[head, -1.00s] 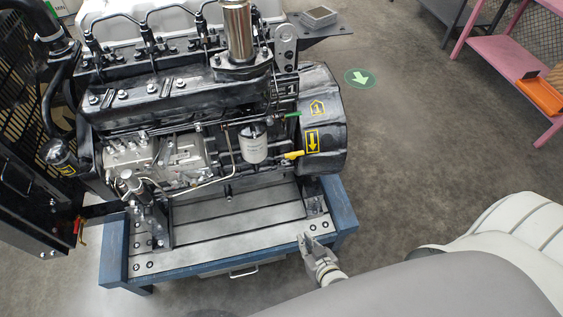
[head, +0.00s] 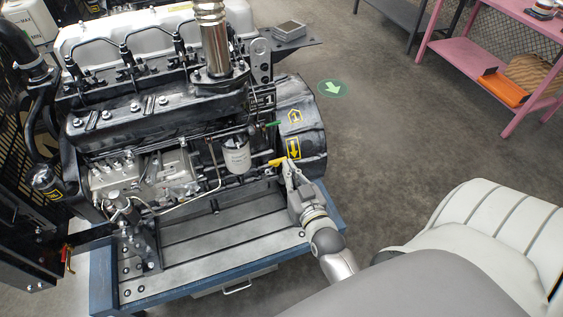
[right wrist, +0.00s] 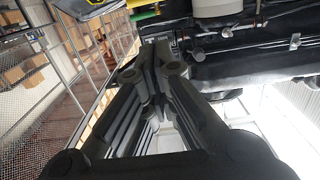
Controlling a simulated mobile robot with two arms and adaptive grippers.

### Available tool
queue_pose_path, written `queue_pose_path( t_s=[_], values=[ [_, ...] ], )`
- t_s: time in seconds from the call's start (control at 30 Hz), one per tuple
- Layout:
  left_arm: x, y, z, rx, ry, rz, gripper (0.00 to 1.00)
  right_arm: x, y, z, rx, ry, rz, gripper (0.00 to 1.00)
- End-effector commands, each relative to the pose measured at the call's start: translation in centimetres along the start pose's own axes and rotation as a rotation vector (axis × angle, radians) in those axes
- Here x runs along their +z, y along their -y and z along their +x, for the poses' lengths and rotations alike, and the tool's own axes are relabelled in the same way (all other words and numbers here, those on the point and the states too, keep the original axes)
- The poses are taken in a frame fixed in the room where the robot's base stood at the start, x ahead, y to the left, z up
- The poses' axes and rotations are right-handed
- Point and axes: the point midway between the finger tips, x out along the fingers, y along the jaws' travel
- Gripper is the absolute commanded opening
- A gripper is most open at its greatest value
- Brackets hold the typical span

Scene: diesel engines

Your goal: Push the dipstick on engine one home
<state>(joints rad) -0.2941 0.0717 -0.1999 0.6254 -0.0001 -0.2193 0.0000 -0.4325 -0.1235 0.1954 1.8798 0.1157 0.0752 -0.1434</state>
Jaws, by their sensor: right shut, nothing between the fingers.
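Engine one (head: 130,118), a black diesel engine with a yellow 1 mark, sits on a blue-framed stand. A yellow handle (head: 277,162), which looks like the dipstick's, sticks out low on its right side beside a yellow arrow label (head: 293,148). My right gripper (head: 287,166) is shut and empty, its tips close beside the yellow handle; I cannot tell if they touch. In the right wrist view the shut fingers (right wrist: 155,62) point up the picture, with the yellow handle (right wrist: 145,15) just beyond their tips. My left gripper is out of view.
A green handle (head: 271,125) sits above the yellow one, and a white filter (head: 237,157) hangs to its left. The stand's slotted bed (head: 215,222) is bare in front. A pink shelf unit (head: 470,70) stands at the far right, with open floor between.

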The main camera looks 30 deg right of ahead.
Motion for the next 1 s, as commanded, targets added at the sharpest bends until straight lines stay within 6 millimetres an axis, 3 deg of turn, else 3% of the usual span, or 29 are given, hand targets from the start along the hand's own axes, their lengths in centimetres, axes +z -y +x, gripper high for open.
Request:
queue_pose_path(
  t_s=[0.17, 0.33, 0.6, 1.0],
  values=[
    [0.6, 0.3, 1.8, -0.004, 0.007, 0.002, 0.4, 0.3, 0.0, 3.5, 0.001, -0.004, 0.001, 0.0],
    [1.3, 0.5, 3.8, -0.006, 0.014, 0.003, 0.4, 1.8, 0.0, 4.7, 0.0, -0.001, 0.0, 0.0],
    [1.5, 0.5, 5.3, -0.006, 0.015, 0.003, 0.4, 2.8, 0.0, 5.9, -0.001, 0.0, -0.001, 0.0],
    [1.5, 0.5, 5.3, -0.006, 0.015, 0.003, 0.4, 2.9, 0.0, 6.1, -0.001, 0.001, 0.0, 0.0]
  ],
)
